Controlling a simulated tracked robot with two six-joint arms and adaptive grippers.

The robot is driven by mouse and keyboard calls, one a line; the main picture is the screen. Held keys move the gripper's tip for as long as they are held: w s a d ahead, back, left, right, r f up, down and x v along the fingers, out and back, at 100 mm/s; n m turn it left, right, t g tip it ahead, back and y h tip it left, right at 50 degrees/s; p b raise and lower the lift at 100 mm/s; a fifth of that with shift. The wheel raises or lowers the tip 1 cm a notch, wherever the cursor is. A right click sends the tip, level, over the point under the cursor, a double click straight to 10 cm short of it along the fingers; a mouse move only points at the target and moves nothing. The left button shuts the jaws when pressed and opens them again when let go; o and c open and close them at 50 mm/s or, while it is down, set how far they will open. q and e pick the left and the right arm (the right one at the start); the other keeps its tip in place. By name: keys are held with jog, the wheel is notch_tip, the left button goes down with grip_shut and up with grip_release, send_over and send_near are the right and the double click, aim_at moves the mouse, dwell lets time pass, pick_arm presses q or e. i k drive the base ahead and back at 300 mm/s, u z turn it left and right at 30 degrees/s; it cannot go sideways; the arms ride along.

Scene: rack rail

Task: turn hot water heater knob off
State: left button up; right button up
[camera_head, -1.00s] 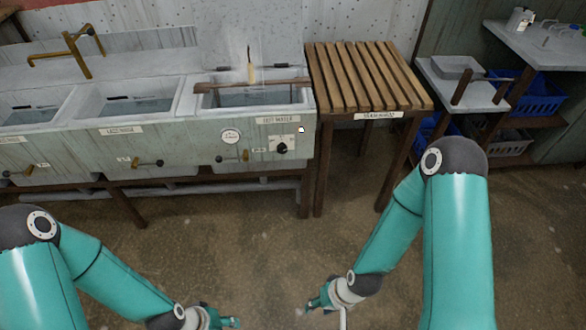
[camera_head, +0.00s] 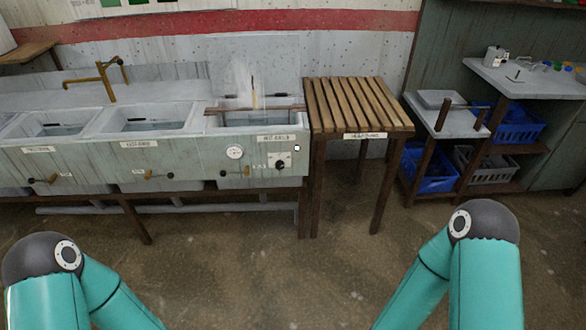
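The hot water heater knob (camera_head: 281,165) is a small black dial on a white plate, on the front panel of the right-hand sink basin (camera_head: 262,119). A round white gauge (camera_head: 235,152) sits to its left, and a small white light (camera_head: 297,148) sits to its right. The knob is too small to read its setting. My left arm enters at the lower left and my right arm at the lower right. Both grippers are below the picture edge and out of view. No part of either visible arm touches the sink.
A slatted wooden table (camera_head: 358,106) stands right of the sink. Shelves with blue crates (camera_head: 430,168) and a grey basket (camera_head: 487,167) stand further right. Brass drain valves (camera_head: 157,175) stick out of the sink front. The floor (camera_head: 270,270) before the sink is clear.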

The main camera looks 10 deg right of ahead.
aim_at(280, 164)
jog(key=z, duration=0.15)
jog(key=i, duration=1)
jog(key=u, duration=0.05)
